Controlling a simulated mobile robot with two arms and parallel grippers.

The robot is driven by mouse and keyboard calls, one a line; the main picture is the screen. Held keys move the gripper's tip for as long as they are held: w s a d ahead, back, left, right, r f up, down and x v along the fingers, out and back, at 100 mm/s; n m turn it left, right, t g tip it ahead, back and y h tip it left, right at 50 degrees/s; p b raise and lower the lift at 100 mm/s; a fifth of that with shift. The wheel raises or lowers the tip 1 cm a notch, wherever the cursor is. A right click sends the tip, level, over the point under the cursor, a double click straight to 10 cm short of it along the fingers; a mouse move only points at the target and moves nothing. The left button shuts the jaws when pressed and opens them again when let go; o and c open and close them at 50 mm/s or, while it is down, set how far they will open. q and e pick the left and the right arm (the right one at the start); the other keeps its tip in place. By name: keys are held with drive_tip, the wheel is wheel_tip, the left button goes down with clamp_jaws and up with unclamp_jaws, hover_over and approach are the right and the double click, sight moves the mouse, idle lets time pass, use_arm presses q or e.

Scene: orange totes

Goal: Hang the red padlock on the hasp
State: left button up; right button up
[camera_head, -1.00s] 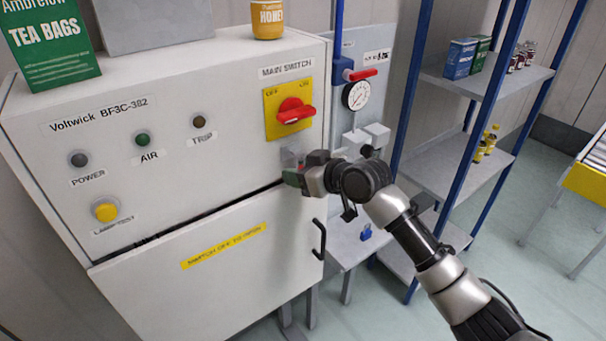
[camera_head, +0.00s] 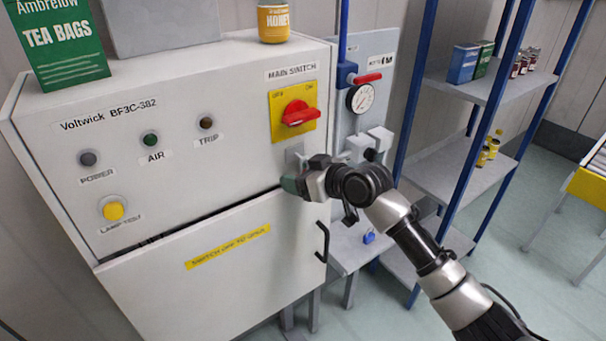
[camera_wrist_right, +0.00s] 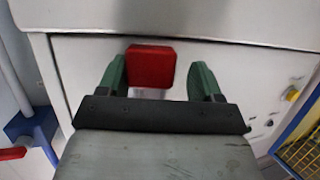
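The red padlock (camera_wrist_right: 150,66) shows in the right wrist view as a red block in front of the pale cabinet face. My right gripper (camera_wrist_right: 160,80) has its two green fingers apart on either side of it. The padlock is close to the left finger, with a clear gap to the right finger. Its shackle is hidden, so I cannot tell whether it hangs on the hasp. In the head view the right gripper (camera_head: 290,185) is at the cabinet front, below the main switch (camera_head: 297,112). A grey plate (camera_head: 294,154), perhaps the hasp, shows just above it. My left gripper is out of view.
The cabinet door (camera_head: 215,290) with a black handle (camera_head: 323,242) is below my gripper. A gauge (camera_head: 360,97) and red-handled valve (camera_head: 367,78) are close on the right. A blue padlock (camera_head: 369,237) lies on a low surface. A blue-framed shelf (camera_head: 440,165) stands farther right.

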drive_tip(key=shift+w+d, duration=0.3)
drive_tip(key=shift+d+r, duration=0.1)
